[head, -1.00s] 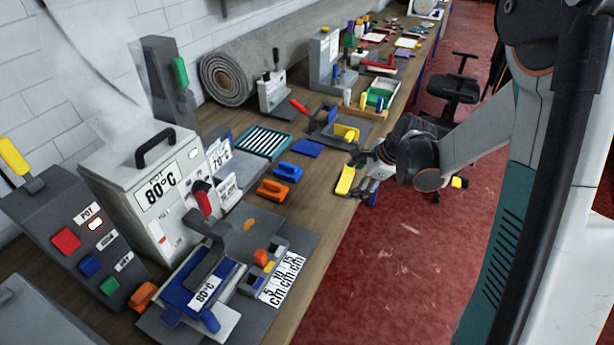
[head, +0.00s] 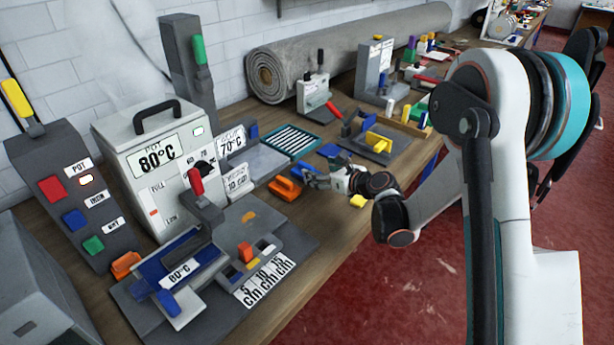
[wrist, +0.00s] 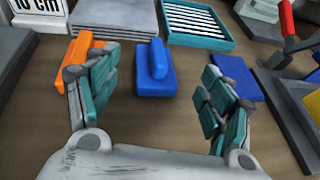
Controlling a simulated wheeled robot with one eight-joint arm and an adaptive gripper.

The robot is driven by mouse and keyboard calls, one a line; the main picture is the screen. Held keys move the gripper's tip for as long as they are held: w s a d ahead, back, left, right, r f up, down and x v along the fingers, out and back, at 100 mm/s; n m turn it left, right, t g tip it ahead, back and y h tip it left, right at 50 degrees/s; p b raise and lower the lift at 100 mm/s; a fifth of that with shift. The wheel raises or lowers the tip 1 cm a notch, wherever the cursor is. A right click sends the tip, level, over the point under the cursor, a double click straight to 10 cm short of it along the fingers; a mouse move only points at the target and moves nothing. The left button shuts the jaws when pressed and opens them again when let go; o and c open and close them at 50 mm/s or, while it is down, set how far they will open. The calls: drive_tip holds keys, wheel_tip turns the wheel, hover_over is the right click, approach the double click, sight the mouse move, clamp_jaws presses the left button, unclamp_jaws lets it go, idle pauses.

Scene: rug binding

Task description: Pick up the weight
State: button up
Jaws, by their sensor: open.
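The task's weight could be either of two handled blocks; I cannot tell which. A blue block with a raised handle (wrist: 154,78) lies on the bench in the wrist view, centred ahead of my gripper (wrist: 158,105). My gripper is open and empty, its teal finger pads apart on either side of that block's line. An orange handled block (head: 285,188) lies to the left in the head view. In the wrist view it is partly hidden behind the left finger (wrist: 78,58). In the head view, my gripper (head: 328,176) is low over the bench beside the blue block, partly covering it.
A flat blue pad (wrist: 234,76) lies near the right finger. Behind are a teal ribbed tray (head: 291,141) and a grey fixture with a yellow block (head: 377,142). A yellow piece (head: 358,201) is at the bench's front edge.

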sight(308, 166)
drive_tip(key=shift+b+x, duration=1.05)
drive_tip(key=shift+x, duration=2.1)
drive_tip(key=shift+s+a+r, duration=0.1)
drive_tip(key=shift+r, duration=0.05)
clamp_jaws()
